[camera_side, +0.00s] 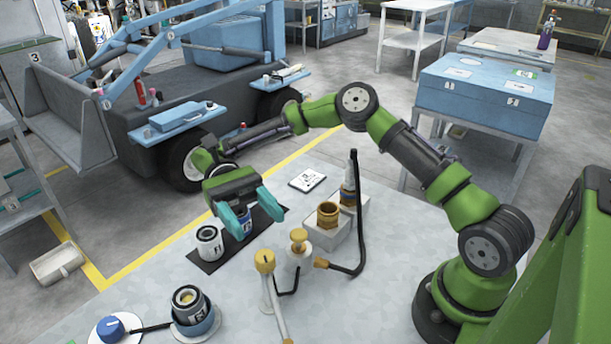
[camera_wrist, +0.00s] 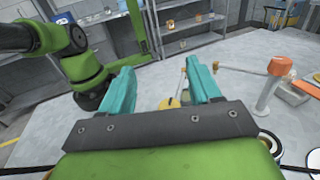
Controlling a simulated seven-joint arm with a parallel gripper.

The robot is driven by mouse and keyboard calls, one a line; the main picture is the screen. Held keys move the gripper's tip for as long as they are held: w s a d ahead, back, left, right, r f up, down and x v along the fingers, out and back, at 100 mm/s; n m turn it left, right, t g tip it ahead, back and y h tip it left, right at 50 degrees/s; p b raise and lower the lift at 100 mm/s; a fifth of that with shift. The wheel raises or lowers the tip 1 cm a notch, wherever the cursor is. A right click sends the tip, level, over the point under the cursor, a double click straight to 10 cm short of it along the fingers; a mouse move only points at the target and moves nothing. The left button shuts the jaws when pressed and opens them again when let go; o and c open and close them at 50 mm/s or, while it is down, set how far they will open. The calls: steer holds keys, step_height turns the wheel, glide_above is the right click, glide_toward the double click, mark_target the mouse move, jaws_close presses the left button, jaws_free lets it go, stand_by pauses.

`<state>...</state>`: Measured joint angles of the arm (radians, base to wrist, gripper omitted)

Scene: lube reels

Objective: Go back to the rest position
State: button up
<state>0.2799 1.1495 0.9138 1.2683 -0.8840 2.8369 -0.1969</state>
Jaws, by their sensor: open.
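My gripper (camera_side: 252,216) is at the end of my green arm, over the black mat (camera_side: 208,263) in the side view. Its two teal fingers are spread apart. A blue-and-white can (camera_side: 246,226) stands on the mat by the fingers and is partly hidden by them. I cannot tell if they touch it. A white can (camera_side: 209,243) stands on the mat just left of the gripper. In the wrist view my gripper (camera_wrist: 160,72) shows its fingers apart with nothing held between the tips.
A brass-coloured cup (camera_side: 328,214) and a bottle stand on a grey block. Near them are a yellow-topped pump (camera_side: 299,241) and a yellow-knobbed lever (camera_side: 265,262). A can (camera_side: 189,297) sits in a round holder at front left, beside a blue knob (camera_side: 110,328).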

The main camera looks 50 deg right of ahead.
steer(key=s+d+r+t+h, duration=0.2)
steer(key=d+t, duration=0.5)
steer(key=t, duration=0.5)
steer(key=s+d+r+t+h, duration=0.1)
steer(key=s+d+r+t, duration=0.3)
steer(key=s+d+t, duration=0.3)
steer(key=shift+s+r+t+h, duration=0.15)
steer(key=shift+s+t+h, duration=0.2)
steer(key=shift+t, duration=2.15)
